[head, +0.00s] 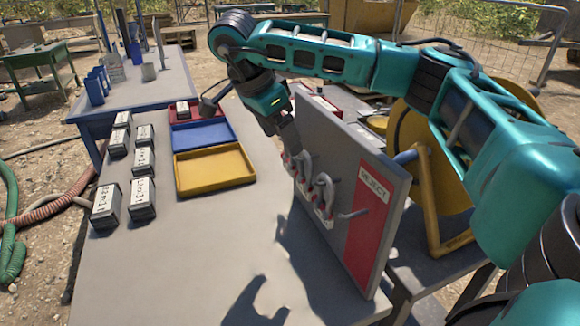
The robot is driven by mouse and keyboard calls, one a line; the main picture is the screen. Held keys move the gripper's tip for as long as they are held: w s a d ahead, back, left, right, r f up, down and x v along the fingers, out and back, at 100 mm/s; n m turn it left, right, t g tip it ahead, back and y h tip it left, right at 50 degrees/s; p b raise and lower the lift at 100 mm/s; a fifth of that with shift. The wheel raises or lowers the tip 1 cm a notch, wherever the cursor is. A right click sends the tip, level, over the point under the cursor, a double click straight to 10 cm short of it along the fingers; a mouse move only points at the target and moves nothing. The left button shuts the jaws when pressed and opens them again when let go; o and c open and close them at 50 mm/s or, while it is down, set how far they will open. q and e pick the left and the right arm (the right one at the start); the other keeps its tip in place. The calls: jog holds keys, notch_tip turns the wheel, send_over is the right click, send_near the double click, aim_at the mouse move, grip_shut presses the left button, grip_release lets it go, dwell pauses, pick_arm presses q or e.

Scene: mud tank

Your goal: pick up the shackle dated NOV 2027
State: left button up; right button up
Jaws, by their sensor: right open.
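Several grey shackles (323,193) hang on pegs on the left face of an upright grey board (338,165). They carry small pale tags, too small to read, so I cannot tell which one is dated NOV 2027. My right gripper (289,148) points down at the board's far end, close to the farthest shackles (299,168). It is open, and its fingertips partly overlap the board in the picture, so I cannot tell whether they touch a shackle. My left gripper is out of view.
A red REJECT panel (369,213) with an empty peg is at the board's near end. Red (191,113), blue (215,133) and yellow (242,168) trays and several labelled dark blocks (141,198) stand left on the grey table (200,255). The table's front is clear.

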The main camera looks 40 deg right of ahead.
send_near(304, 181)
jog(key=f, duration=0.2)
jog(key=shift+d+x, duration=0.2)
jog(key=shift+x, duration=1.35)
jog(key=shift+d+x, duration=0.15)
jog(key=shift+x, duration=1.35)
jog(key=shift+s+r, duration=0.1)
jog(key=shift+r, duration=0.1)
jog(key=shift+c, duration=0.4)
jog(key=c, duration=0.9)
